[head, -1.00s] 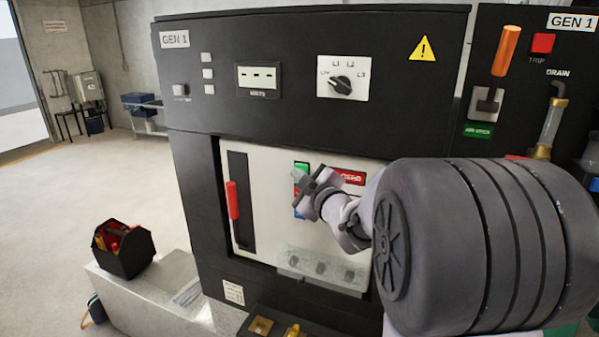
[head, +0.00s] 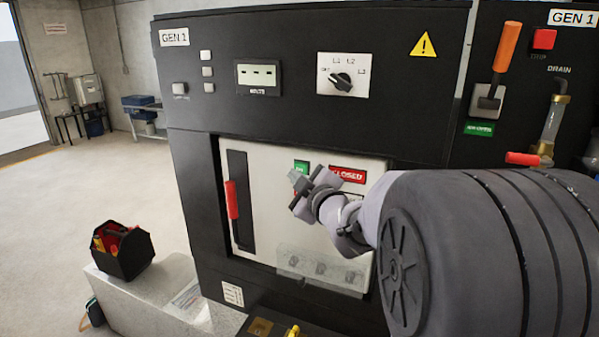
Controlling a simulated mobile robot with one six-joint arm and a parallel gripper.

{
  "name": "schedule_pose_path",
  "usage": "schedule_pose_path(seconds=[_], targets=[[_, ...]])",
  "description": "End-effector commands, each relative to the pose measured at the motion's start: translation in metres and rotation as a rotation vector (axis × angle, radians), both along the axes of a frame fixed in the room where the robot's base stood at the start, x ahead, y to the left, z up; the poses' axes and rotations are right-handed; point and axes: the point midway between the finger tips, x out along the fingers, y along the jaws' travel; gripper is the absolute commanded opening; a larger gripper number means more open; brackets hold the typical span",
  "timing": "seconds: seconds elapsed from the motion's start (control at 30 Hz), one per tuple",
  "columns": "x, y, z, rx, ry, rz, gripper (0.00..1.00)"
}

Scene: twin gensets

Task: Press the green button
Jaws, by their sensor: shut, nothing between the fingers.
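The green button (head: 301,167) is on the white breaker panel (head: 272,228) of the GEN 1 cabinet. Its upper part shows just above my gripper, left of the red CLOSED sign (head: 347,175). My gripper (head: 295,180) is shut and empty. In the picture it lies just below the green button and covers what is under it. I cannot tell whether it touches the panel.
A red lever (head: 232,200) stands in a black slot at the panel's left. A clear cover (head: 320,268) with knobs sits below. A rotary switch (head: 342,82) and a meter (head: 258,76) are above. A toolbox (head: 122,250) rests on a ledge at the left.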

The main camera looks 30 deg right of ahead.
Motion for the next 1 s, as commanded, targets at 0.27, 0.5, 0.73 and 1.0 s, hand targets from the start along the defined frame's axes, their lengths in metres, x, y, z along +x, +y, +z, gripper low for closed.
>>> schedule_pose_path(seconds=[0.27, 0.5, 0.73, 1.0], targets=[[-0.01, 0.013, -0.002, -0.001, -0.001, 0.0, 0.0], [-0.025, 0.032, -0.002, -0.001, -0.001, 0.0, 0.0], [-0.031, 0.04, 0.0, 0.0, 0.001, 0.001, 0.0], [-0.031, 0.039, 0.0, 0.0, 0.0, 0.0, 0.0]])
